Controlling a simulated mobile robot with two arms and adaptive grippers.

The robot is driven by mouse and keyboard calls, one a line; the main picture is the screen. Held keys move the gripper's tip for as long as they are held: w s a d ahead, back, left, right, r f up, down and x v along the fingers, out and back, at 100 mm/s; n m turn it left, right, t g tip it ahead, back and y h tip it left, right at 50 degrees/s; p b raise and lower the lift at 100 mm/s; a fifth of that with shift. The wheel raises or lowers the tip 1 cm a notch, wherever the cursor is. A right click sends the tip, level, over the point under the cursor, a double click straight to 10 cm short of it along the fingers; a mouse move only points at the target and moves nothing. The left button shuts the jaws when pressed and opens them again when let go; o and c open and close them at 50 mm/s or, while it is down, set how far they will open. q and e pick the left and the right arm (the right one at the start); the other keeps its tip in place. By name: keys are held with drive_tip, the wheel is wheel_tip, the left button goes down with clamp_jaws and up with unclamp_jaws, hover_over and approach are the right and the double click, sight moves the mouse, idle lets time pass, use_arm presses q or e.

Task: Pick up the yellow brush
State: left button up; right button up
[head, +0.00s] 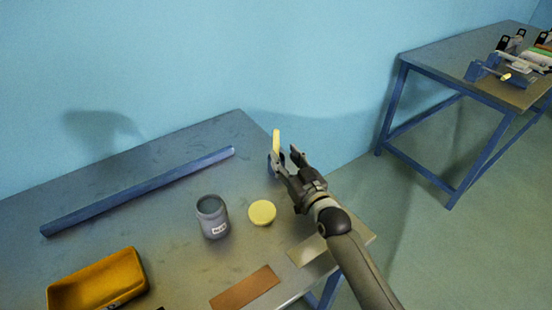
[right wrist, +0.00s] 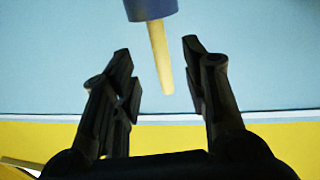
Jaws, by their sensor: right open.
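The yellow brush (head: 276,141) shows as a pale yellow handle at the far right corner of the table, next to a blue holder (head: 271,164). In the right wrist view the handle (right wrist: 161,60) sticks out of a blue part (right wrist: 150,9) and appears between my finger lines. My right gripper (head: 287,154) is open and empty, its fingertips close to the handle; it also shows in the right wrist view (right wrist: 157,50). I cannot tell whether a finger touches the handle. The brush's bristles are not visible. My left gripper is not in view.
The metal table (head: 170,205) also bears a long blue bar (head: 140,190), a grey labelled jar (head: 212,217), a round yellow disc (head: 262,212), an orange tray (head: 97,282), a brown rectangle (head: 245,287) and a pale rectangle (head: 307,249). Another table (head: 440,65) with tools stands at right.

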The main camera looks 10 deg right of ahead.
sight(278, 148)
drive_tip(key=shift+x, duration=0.85)
drive_tip(key=shift+p+x, duration=0.3)
drive_tip(key=shift+x, duration=1.9)
drive_tip(key=shift+r, duration=0.1)
clamp_jaws()
